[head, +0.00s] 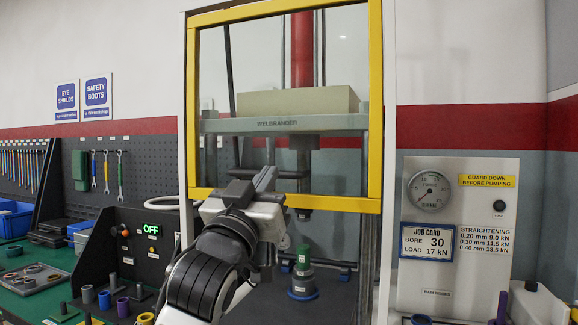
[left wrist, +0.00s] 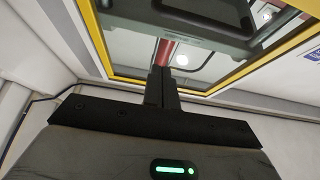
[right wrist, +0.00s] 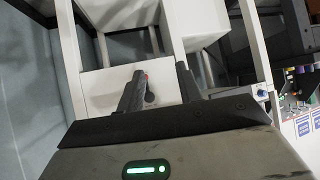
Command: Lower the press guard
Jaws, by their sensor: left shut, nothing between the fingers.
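The press guard (head: 282,200) is a clear panel in a yellow frame on the front of the press. It stands raised, with its bottom bar above the press bed. My left gripper (head: 268,178) is shut and empty, its tips in front of the lower left part of the guard, near the bottom bar. In the left wrist view my left gripper (left wrist: 162,75) shows its fingers together against the yellow frame (left wrist: 125,78). I cannot tell whether they touch it. My right gripper (right wrist: 160,80) shows only in the right wrist view, with its fingers apart and nothing between them.
A green-topped part on a round base (head: 303,278) stands on the press bed below the guard. A gauge panel (head: 457,235) stands at the right. A black control box (head: 140,245) with an OFF display and a bench with small parts are at the left.

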